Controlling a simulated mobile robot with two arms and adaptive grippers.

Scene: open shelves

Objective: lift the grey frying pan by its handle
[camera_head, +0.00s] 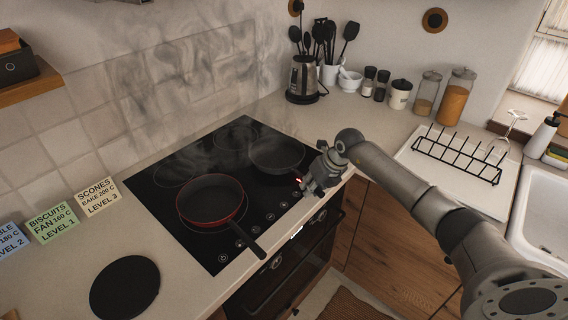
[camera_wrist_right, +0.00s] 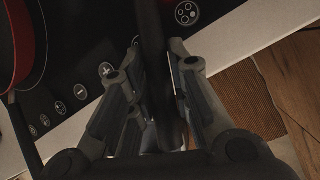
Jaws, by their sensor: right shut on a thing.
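The grey frying pan (camera_head: 277,153) is at the right rear part of the black hob, level as far as I can see. I cannot tell whether its base touches the glass. Its handle points toward the front right, largely hidden by my right gripper (camera_head: 312,178) in the head view. In the right wrist view the dark handle (camera_wrist_right: 153,35) runs between the two fingers of my right gripper (camera_wrist_right: 157,75), which is shut on it. My left gripper is not in view.
A red-rimmed pan (camera_head: 211,201) sits close by on the hob (camera_head: 160,205), its handle over the front edge. A kettle (camera_head: 303,80), utensils and jars stand behind. A black wire rack (camera_head: 458,157) is at the right. The left counter holds recipe cards and a round black mat (camera_head: 125,287).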

